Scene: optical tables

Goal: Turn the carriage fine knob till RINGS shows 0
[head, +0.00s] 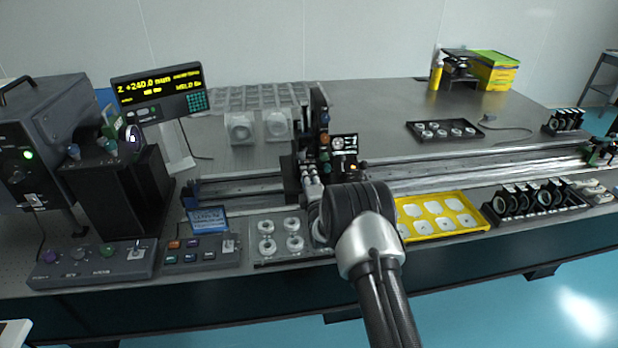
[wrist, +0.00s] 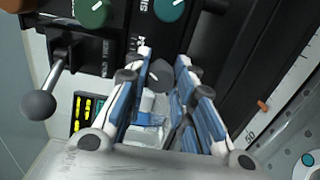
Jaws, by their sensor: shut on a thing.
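My gripper (wrist: 166,66) is shut on a dark knob (wrist: 160,74) on the carriage panel in the wrist view; the fingers hide part of it, and its label is not readable. In the head view the carriage (head: 320,130) stands on the long rail, with my arm in front of it. The display (head: 158,92) at the left shows "Z +240.0 mm" in yellow; its smaller text, including any RINGS value, is too small to read. A small yellow-lit readout (wrist: 85,112) shows partly in the wrist view, cut by the finger.
A green knob (wrist: 92,12), a teal knob (wrist: 170,8) and a ball-ended lever (wrist: 40,104) sit close around my gripper. A clear tray (head: 262,262) with ring parts and a yellow tray (head: 484,222) lie at the table front. A lens rack (head: 540,207) stands right.

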